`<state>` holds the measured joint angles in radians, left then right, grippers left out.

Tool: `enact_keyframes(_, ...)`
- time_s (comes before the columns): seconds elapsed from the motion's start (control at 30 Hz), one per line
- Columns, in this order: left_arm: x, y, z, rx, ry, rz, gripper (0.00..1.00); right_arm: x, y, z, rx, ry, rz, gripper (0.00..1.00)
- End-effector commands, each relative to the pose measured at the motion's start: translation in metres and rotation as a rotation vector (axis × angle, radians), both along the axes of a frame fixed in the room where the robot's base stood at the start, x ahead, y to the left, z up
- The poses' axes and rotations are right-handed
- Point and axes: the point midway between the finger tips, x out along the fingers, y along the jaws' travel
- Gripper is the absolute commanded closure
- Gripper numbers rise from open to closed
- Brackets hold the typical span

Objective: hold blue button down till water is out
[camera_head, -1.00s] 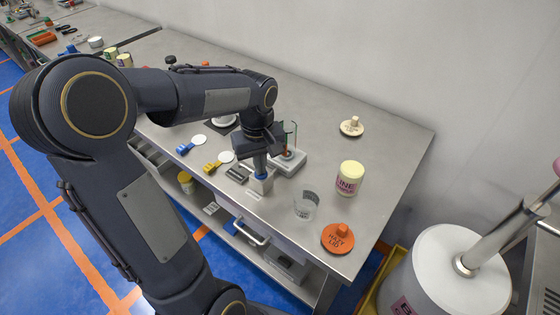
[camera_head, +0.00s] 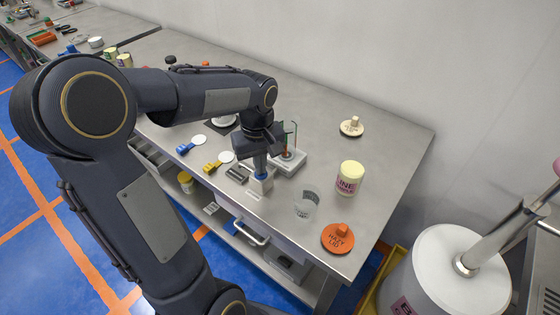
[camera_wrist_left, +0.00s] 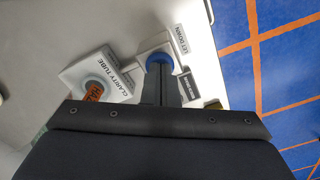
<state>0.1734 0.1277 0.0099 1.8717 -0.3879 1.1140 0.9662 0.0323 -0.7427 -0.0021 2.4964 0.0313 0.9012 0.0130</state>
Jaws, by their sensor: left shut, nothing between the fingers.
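The blue button (camera_wrist_left: 160,59) sits on a small pale block marked LET DOWN (camera_wrist_left: 183,38), near the table's front edge. My left gripper (camera_head: 261,174) points down with its shut fingertips on the button, and they appear to touch it. In the wrist view the left gripper (camera_wrist_left: 160,72) covers part of the button. The clarity tube (camera_head: 291,137) stands upright on its pale base (camera_head: 289,165), just behind the button. Dark red-orange content shows low in the tube; its exact level is hard to tell. My right gripper is not in view.
A clear beaker (camera_head: 306,204), a lidded jar (camera_head: 349,178) and an orange lid (camera_head: 338,238) stand to the right. Yellow (camera_head: 213,167) and blue (camera_head: 185,149) tagged pieces lie to the left. The back right of the table is mostly clear.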

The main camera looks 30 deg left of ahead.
Motion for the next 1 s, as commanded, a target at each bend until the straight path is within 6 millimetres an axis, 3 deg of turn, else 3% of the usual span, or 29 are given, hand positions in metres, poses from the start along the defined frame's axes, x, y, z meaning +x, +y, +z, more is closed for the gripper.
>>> enact_keyframes(0.43, 0.000, 0.000, 0.000, 0.000, 0.001, 0.000, 1.00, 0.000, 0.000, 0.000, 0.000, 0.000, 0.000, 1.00)
enact_keyframes(0.83, 0.000, 0.000, 0.015, 0.000, 0.000, 0.000, 1.00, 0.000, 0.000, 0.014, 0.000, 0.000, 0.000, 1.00)
enact_keyframes(1.0, 0.000, 0.000, 0.030, 0.000, -0.001, 0.000, 1.00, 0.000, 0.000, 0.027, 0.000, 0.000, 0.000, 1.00)
